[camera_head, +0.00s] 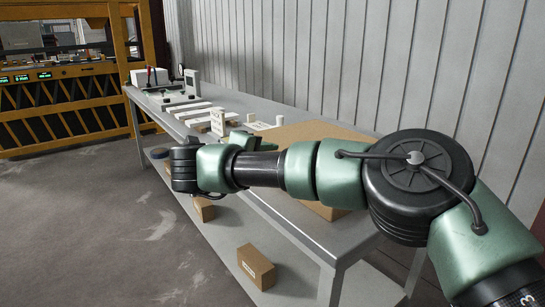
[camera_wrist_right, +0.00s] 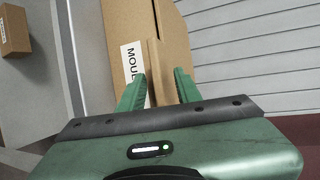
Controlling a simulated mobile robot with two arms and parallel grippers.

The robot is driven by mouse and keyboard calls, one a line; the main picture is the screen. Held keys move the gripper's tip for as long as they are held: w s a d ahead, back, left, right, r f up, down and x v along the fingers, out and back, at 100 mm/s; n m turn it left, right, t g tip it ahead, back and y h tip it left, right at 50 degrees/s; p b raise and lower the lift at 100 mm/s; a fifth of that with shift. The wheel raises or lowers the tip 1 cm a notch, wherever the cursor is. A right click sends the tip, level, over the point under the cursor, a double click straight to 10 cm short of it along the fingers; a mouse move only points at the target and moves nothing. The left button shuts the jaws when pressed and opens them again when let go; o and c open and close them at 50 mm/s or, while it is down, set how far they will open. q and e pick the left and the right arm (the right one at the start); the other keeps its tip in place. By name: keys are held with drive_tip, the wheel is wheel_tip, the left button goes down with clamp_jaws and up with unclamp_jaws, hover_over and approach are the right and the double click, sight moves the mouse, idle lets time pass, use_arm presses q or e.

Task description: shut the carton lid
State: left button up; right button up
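The brown cardboard carton (camera_head: 310,132) sits on the near part of the grey table in the head view, partly hidden behind my right arm. In the right wrist view the carton (camera_wrist_right: 115,30) shows with a white printed label, and a narrow cardboard flap (camera_wrist_right: 157,72) stands out from it towards the camera. My right gripper (camera_wrist_right: 159,88) has its two green fingers apart, one on each side of this flap. Whether they touch it I cannot tell. My left gripper is not in view.
The long grey table (camera_head: 275,196) runs along a ribbed wall (camera_head: 300,50). White blocks and strips (camera_head: 192,112) lie farther back on it. Small brown boxes (camera_head: 256,267) stand on the lower shelf. A yellow rack (camera_head: 70,95) stands at the far left. The floor at left is clear.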

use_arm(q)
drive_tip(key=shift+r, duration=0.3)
use_arm(e)
drive_tip(key=v, duration=0.5)
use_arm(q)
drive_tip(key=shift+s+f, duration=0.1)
